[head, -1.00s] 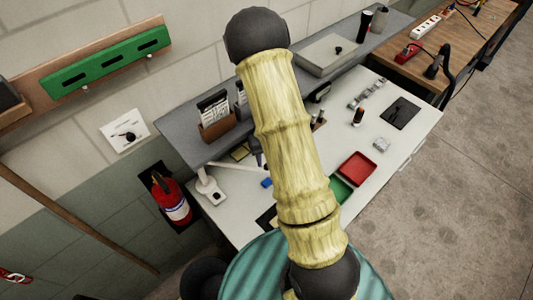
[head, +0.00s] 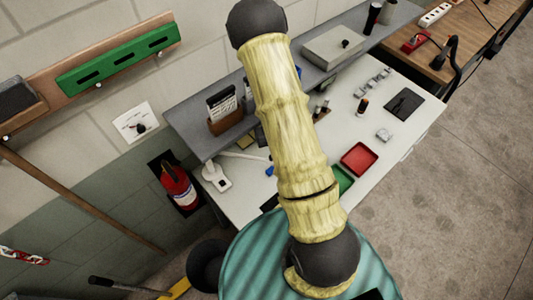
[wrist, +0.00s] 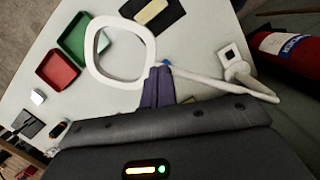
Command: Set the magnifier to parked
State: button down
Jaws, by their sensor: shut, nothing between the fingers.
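The magnifier has a white square-ish ring head (wrist: 120,82), a thin white arm (wrist: 205,86) and a white base (wrist: 238,72) in the wrist view. In the head view its base (head: 216,178) stands at the bench's left end, and my arm hides the ring. My gripper (wrist: 160,72) shows as dark purple fingers held together, with nothing between them. The fingertips appear beside the ring, near where it joins the magnifier's arm; I cannot tell if they touch. My gripper is hidden behind my arm in the head view.
A red tray (head: 358,158) and a green tray (head: 342,178) lie on the white bench (head: 330,130). A grey shelf (head: 190,118) runs along the back. A fire extinguisher (head: 178,185) hangs on the wall left of the bench. Bare floor (head: 450,220) lies to the right.

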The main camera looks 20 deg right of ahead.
jog(key=w+r+t+b, duration=0.1)
jog(key=w+r+t, duration=0.1)
jog(key=w+r, duration=0.4)
jog(key=s+a+m+t+h+b, duration=0.1)
jog(key=s+a+m+b, duration=0.2)
jog(key=s, duration=0.3)
jog(key=s+a+f+m+t+h+b, duration=0.1)
jog(key=s+a+m+t+b, duration=0.1)
jog(key=s+a+m+b, duration=0.2)
jog(key=s+b, duration=0.2)
jog(key=s, duration=0.1)
jog(key=shift+m+h, duration=0.3)
jog(key=shift+w+f, duration=0.1)
